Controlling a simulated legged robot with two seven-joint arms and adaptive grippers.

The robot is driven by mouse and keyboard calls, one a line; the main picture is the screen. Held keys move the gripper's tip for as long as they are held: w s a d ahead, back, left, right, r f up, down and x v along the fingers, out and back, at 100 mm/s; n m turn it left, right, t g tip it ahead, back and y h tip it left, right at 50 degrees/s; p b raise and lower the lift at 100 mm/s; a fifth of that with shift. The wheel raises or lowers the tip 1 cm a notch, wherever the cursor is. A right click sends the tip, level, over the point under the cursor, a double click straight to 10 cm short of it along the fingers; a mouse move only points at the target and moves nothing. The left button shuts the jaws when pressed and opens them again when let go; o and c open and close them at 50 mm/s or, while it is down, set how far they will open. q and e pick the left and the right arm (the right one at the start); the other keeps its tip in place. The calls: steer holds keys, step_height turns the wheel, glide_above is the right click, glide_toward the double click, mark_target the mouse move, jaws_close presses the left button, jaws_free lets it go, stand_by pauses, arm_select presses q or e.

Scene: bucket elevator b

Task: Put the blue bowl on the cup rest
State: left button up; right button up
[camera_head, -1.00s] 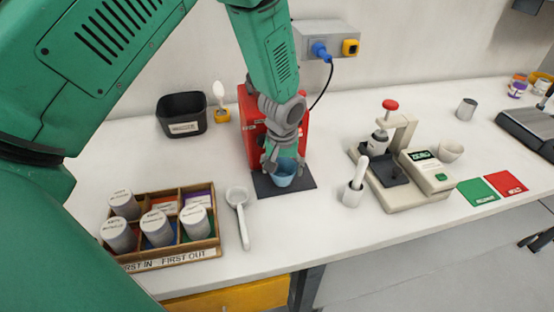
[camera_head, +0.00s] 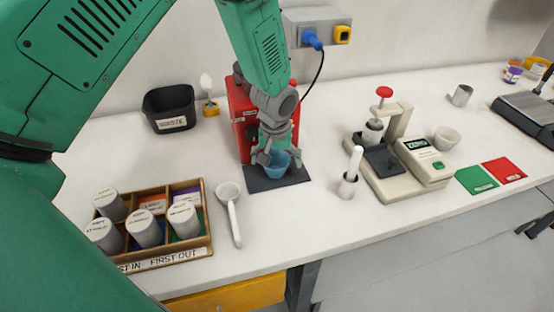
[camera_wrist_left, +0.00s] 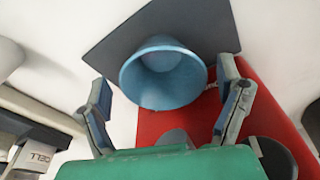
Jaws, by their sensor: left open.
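The blue bowl (camera_head: 276,167) is on a dark square mat (camera_head: 297,177) in front of a red machine (camera_head: 238,121). My left gripper (camera_head: 279,156) is at the bowl from above, open, with a finger on either side of it. In the left wrist view the bowl (camera_wrist_left: 164,78) is between the spread fingers (camera_wrist_left: 165,90), with visible gaps beside it; its underside is hidden. A beige device has a dark plate (camera_head: 381,159) at its front. No label shows which surface is the cup rest. My right gripper is out of view.
A white spoon-like scoop (camera_head: 233,222) and a wooden jar rack (camera_head: 206,225) are left of the mat. A white mortar with pestle (camera_head: 348,188) is to its right, before the beige device (camera_head: 398,186). A black waste bin (camera_head: 170,109) is behind. Bench between mat and mortar is clear.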

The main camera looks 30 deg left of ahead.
mark_target(275, 177)
arm_select(q)
step_height(275, 177, up, 12)
steer(key=s, duration=0.1)
steer(key=shift+s+d, duration=0.3)
steer(key=shift+d, duration=0.1)
steer(key=shift+f, duration=0.1)
stand_by(0.4)
